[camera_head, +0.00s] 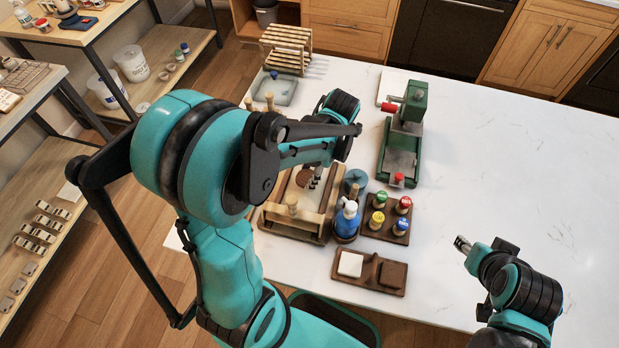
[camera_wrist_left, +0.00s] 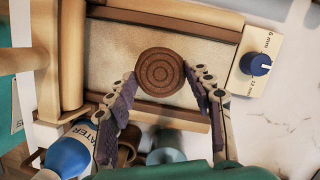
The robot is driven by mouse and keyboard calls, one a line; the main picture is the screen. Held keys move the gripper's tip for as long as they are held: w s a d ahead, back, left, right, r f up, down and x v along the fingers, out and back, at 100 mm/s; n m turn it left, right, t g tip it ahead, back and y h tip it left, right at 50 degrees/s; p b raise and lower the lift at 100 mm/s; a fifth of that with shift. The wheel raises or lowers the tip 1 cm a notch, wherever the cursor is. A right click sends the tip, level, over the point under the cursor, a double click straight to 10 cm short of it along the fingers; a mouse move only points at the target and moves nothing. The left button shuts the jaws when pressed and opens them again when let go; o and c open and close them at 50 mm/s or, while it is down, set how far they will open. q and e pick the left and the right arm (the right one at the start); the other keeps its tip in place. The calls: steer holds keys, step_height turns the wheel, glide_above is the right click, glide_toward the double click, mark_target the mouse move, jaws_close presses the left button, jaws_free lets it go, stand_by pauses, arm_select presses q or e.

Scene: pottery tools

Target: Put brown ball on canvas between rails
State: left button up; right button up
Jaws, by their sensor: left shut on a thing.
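The brown ball (camera_wrist_left: 160,72) shows round, with ring marks, in the left wrist view, between the two fingertips of my left gripper (camera_wrist_left: 160,85). My left gripper is shut on it, over the cream canvas (camera_wrist_left: 112,62). Whether the ball touches the canvas is unclear. Wooden rails run along the far side (camera_wrist_left: 170,12) and near side (camera_wrist_left: 165,113) of the canvas. In the head view the ball (camera_head: 304,177) shows beside my left fingertips, partly hidden by my arm. My right gripper (camera_head: 463,245) is off to the right, over bare table; its finger gap is unclear.
A roller (camera_wrist_left: 72,50) lies across the left end of the canvas, and a thickness dial (camera_wrist_left: 256,64) is at the right. A blue water bottle (camera_head: 347,222), a rack of coloured-top jars (camera_head: 388,217) and a green press (camera_head: 402,135) stand nearby. The table's right side is clear.

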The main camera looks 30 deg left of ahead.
arm_select(q)
step_height(320, 180, down, 2)
steer(key=shift+w+f, duration=0.1)
steer(key=shift+f, duration=0.15)
steer(key=shift+f+b, duration=0.15)
steer(key=shift+b, duration=0.25)
steer(key=o, duration=1.3)
